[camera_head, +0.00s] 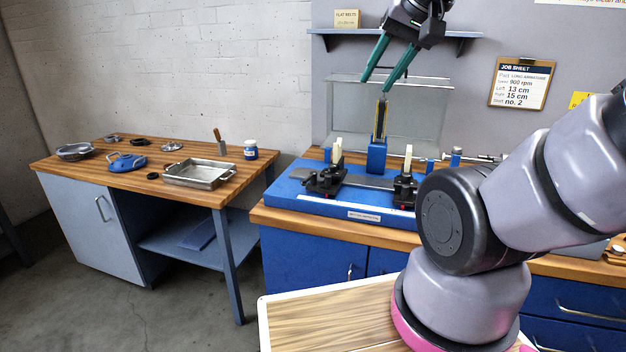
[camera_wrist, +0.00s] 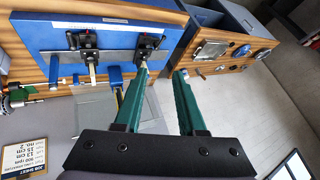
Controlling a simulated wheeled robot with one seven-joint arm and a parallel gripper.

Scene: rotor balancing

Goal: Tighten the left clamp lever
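The left clamp (camera_head: 325,181) is a black fixture on the blue balancing base (camera_head: 290,197). Its cream lever (camera_head: 338,150) stands roughly upright. The right clamp (camera_head: 404,192) looks alike, with its own upright cream lever (camera_head: 408,158). My gripper (camera_head: 376,85) is high above the base, behind and right of the left lever in the picture. Its green fingers are spread with nothing between them. In the wrist view the gripper (camera_wrist: 161,72) is also open; the left clamp (camera_wrist: 150,45) lies beyond one fingertip, which partly hides its lever. The right clamp (camera_wrist: 88,40) is in clear view there.
A blue post (camera_head: 377,157) with a dark and yellow upright part stands between the levers, below my fingers. A clear shield (camera_head: 430,115) stands behind, under a wall shelf (camera_head: 460,38). A side table at left holds a metal tray (camera_head: 200,173).

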